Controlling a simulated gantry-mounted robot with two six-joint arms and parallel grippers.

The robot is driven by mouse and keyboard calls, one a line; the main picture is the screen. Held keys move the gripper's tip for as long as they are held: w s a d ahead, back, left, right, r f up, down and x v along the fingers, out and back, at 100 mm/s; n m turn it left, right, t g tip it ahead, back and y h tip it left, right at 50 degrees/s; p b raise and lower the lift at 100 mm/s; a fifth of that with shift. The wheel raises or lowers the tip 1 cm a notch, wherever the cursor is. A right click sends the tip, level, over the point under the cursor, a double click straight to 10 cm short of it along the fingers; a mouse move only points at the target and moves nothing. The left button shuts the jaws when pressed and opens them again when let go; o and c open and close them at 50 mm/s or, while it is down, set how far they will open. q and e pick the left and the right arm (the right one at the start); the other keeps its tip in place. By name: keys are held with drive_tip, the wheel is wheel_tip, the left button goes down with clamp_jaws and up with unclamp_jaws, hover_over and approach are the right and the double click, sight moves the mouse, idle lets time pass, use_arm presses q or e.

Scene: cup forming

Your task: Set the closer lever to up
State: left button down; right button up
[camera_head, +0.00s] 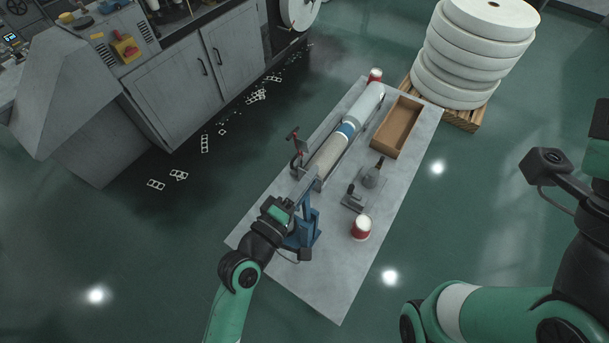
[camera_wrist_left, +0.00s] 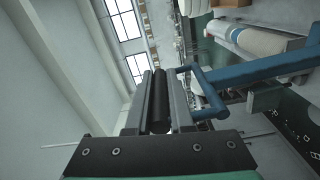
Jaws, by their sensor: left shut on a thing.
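The closer (camera_head: 302,228) is a blue metal device at the near left end of the grey worktable. My left gripper (camera_head: 306,186) is at its upper side, with the arm reaching in from below. In the left wrist view my left gripper (camera_wrist_left: 158,105) is shut on a black cylindrical grip (camera_wrist_left: 159,100), seemingly the closer lever's handle. A blue frame (camera_wrist_left: 205,92) and a blue bar (camera_wrist_left: 255,70) of the closer run to the right of the fingers. The lever's exact angle is hard to tell. My right gripper's fingers are out of view.
The table (camera_head: 340,295) also holds a long paper roll (camera_head: 326,152), a cardboard box (camera_head: 397,127), two red-and-white cups (camera_head: 361,228) (camera_head: 375,75) and a small dark tool (camera_head: 372,176). Grey cabinets (camera_head: 190,75) stand left; stacked white rolls (camera_head: 470,50) stand behind right.

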use_arm(q)
drive_tip(key=shift+s+d+r+m, duration=0.1)
drive_tip(key=shift+s+d+m, duration=0.3)
drive_tip(key=shift+d, duration=0.1)
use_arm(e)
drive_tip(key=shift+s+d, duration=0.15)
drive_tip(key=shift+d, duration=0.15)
use_arm(q)
drive_tip(key=c, duration=0.8)
unclamp_jaws()
drive_tip(key=shift+d, duration=0.1)
drive_tip(key=b+v, duration=0.1)
drive_tip(key=v, duration=1)
drive_tip(key=shift+s, duration=0.3)
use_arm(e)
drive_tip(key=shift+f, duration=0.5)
